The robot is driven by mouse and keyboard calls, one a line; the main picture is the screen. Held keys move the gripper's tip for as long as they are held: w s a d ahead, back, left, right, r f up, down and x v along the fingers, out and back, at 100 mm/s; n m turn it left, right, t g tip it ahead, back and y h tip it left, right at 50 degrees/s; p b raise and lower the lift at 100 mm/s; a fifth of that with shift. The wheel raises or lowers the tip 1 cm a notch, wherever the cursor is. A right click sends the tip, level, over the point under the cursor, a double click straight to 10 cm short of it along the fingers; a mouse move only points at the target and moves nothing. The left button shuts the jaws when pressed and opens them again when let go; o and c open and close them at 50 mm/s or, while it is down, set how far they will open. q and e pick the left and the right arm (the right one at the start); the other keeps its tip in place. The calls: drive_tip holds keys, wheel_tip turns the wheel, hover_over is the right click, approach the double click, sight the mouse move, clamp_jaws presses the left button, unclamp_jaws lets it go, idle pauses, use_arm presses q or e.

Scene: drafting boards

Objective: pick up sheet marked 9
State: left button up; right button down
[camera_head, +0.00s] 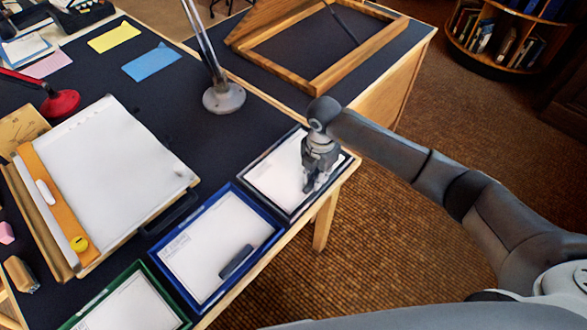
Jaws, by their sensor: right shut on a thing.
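My right gripper (313,182) points down into the black tray (283,213) at the table's near right corner. It is shut on the white sheet (275,178) there; the sheet looks flat in the tray, and the fingers hide part of its right side. A blue tray (162,265) beside it holds another white sheet (208,240) with small print. A green tray (146,266) in the lower left holds a third white sheet (130,308). The print is too small to read, so I cannot tell which sheet is marked 9. My left gripper is not in view.
A dark grey block (237,262) lies on the sheet in the blue tray. A drawing board (110,160) with an orange ruler lies left of the trays. A lamp base (223,98) stands behind the black tray. A wooden frame (318,85) lies on the far desk.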

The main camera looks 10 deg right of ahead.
drive_tip(key=shift+r, duration=0.35)
drive_tip(key=shift+w+a+r+p, duration=0.1)
drive_tip(key=shift+w+r+p, duration=0.05)
drive_tip(key=shift+r+p, duration=0.75)
drive_tip(key=shift+w+a+r+p, duration=0.1)
drive_tip(key=shift+r+p, duration=0.45)
drive_tip(key=shift+r, duration=0.5)
drive_tip(key=shift+w+a+r+p, duration=0.1)
drive_tip(key=shift+w+r+p, duration=0.05)
drive_tip(key=shift+r+p, duration=0.75)
drive_tip(key=shift+r, duration=0.1)
